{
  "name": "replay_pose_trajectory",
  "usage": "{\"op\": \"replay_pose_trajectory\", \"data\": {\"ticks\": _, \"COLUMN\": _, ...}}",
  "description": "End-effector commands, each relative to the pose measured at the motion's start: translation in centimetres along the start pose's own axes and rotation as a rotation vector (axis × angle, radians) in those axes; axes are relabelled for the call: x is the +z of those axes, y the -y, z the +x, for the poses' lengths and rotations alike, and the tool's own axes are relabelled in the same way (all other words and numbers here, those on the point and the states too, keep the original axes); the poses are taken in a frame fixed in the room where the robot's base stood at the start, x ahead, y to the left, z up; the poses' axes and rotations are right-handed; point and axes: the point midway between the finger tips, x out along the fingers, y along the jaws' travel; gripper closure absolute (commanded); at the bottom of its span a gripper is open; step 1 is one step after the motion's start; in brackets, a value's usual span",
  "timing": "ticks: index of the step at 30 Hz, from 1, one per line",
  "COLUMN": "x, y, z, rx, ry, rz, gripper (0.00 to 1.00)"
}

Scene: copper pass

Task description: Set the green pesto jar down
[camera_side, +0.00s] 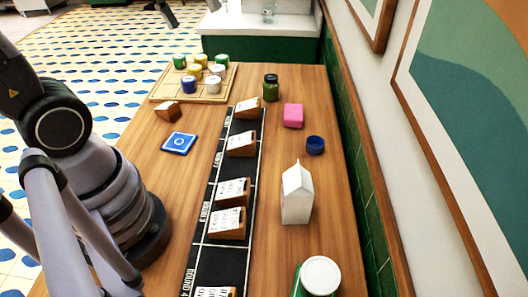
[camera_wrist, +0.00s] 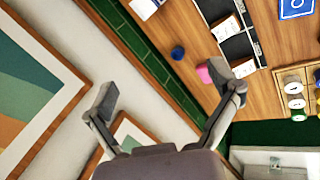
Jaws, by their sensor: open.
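The green pesto jar (camera_side: 271,88) with its dark lid stands upright on the wooden table in the side view, right of the black strip's far end and behind the pink block. No part of my gripper touches it there. In the wrist view my gripper (camera_wrist: 168,97) is open, with its two fingers wide apart and nothing between them but wall and table edge. The jar cannot be made out in the wrist view; the right finger covers part of the table near the pink block.
A pink block (camera_side: 293,115), a blue cup (camera_side: 315,145) and a white carton (camera_side: 297,193) stand right of the black strip (camera_side: 226,169) with its tilted cards. A wooden tray (camera_side: 160,97) holds several small jars. A blue coaster (camera_side: 179,143) lies left. The wall borders the table's right side.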

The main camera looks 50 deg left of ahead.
Motion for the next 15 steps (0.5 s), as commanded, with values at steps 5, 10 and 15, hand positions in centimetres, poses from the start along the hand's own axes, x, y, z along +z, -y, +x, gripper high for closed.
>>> {"op": "replay_pose_trajectory", "data": {"ticks": 5, "x": 4.7, "y": 3.8, "z": -2.3, "rx": -0.173, "ry": -0.188, "rz": 0.313, "gripper": 0.11}}
{"op": "replay_pose_trajectory", "data": {"ticks": 10, "x": 6.1, "y": 5.9, "z": -3.1, "rx": -0.260, "ry": -0.283, "rz": 0.453, "gripper": 0.11}}
{"op": "replay_pose_trajectory", "data": {"ticks": 15, "x": 6.3, "y": 6.3, "z": -3.3, "rx": -0.280, "ry": -0.299, "rz": 0.480, "gripper": 0.11}}
